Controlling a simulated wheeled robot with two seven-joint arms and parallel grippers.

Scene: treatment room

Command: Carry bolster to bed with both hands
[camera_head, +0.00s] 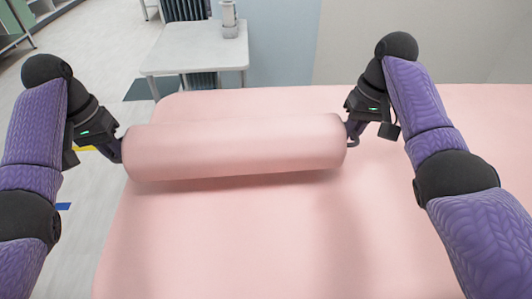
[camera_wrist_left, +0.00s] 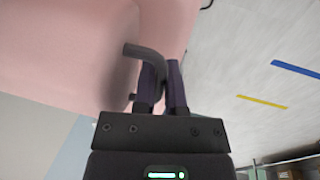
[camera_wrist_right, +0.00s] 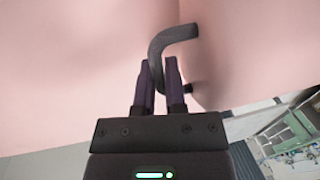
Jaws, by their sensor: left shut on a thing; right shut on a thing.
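The pink bolster (camera_head: 235,150) lies level across the far part of the pink bed (camera_head: 230,240) in the head view. A shadow shows along its near lower edge; I cannot tell if it touches the bed. My left gripper (camera_head: 118,150) is at its left end, and my right gripper (camera_head: 352,132) is at its right end. In the left wrist view the left fingers (camera_wrist_left: 162,85) are shut on a dark curved handle (camera_wrist_left: 143,51). In the right wrist view the right fingers (camera_wrist_right: 158,85) are shut on a similar handle (camera_wrist_right: 175,34).
A white side table (camera_head: 195,48) with a pale bottle-like object (camera_head: 229,20) stands beyond the bed's far left edge. Grey floor with yellow and blue marks lies left of the bed. The near bed surface is clear.

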